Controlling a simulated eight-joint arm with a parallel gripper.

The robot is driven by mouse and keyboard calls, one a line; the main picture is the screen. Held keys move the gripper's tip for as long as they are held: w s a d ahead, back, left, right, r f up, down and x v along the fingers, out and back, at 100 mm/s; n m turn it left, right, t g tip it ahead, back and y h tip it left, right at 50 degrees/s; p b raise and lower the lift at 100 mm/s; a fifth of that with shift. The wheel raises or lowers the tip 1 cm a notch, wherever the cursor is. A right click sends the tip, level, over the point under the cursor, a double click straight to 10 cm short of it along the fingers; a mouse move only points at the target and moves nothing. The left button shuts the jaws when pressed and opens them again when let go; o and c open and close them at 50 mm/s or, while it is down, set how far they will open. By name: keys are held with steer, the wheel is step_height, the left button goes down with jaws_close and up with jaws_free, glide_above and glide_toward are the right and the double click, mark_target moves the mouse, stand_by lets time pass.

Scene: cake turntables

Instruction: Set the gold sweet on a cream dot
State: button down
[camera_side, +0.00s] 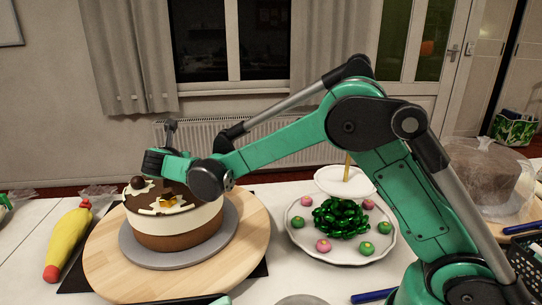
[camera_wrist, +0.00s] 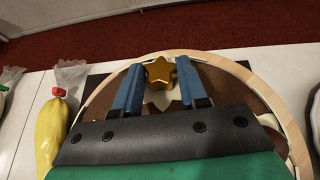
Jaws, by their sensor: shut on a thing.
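The gold sweet (camera_wrist: 159,74) is star-shaped and sits between the two blue fingers of my gripper (camera_wrist: 160,66), which is shut on it. A gold patch, likely the sweet, shows at the cake's top in the side view (camera_side: 168,203). The round cake (camera_side: 165,238) has a brown base, a cream band and a dark top with cream pieces. A brown ball (camera_side: 138,183) rests on a cream dot (camera_side: 136,190) at the top's left. My wrist covers part of the top, so other dots and any contact under the sweet are hidden.
The cake stands on a grey disc (camera_side: 180,258) on a round wooden turntable (camera_side: 105,262). A yellow piping bag (camera_side: 68,243) lies to the left. A white plate (camera_side: 340,252) with green and pink sweets stands to the right, and a bagged cake (camera_side: 487,175) at far right.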

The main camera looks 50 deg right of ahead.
steer(key=shift+f, duration=0.15)
steer(key=shift+c, duration=2.4)
jaws_free()
